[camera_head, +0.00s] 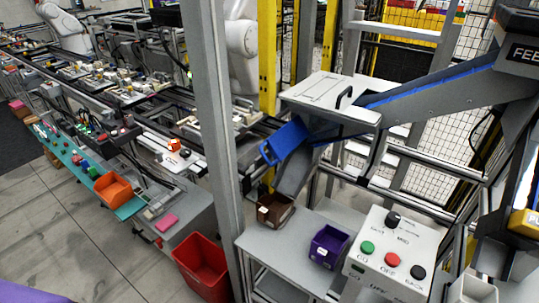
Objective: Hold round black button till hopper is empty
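The round black button (418,272) is on the sloped top of a light grey control box (372,245) at the lower right. A red button (392,259) and a green button (367,247) sit to its left, and a black rotary knob (392,220) sits above them. The hopper seems to be the dark grey unit (512,52) with cut-off lettering "FEE" at the upper right. Its inside is hidden, so I cannot tell its contents. A sloping chute (440,88) with a blue strip leads from it to a grey lidded box (330,98). Neither gripper shows.
A brown bin (275,210) and a purple bin (329,246) stand on a grey table (275,245) below a blue flap (284,143). A grey post (213,120) rises left of them. A red bin (203,268) is on the floor. Open floor (90,245) lies at lower left.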

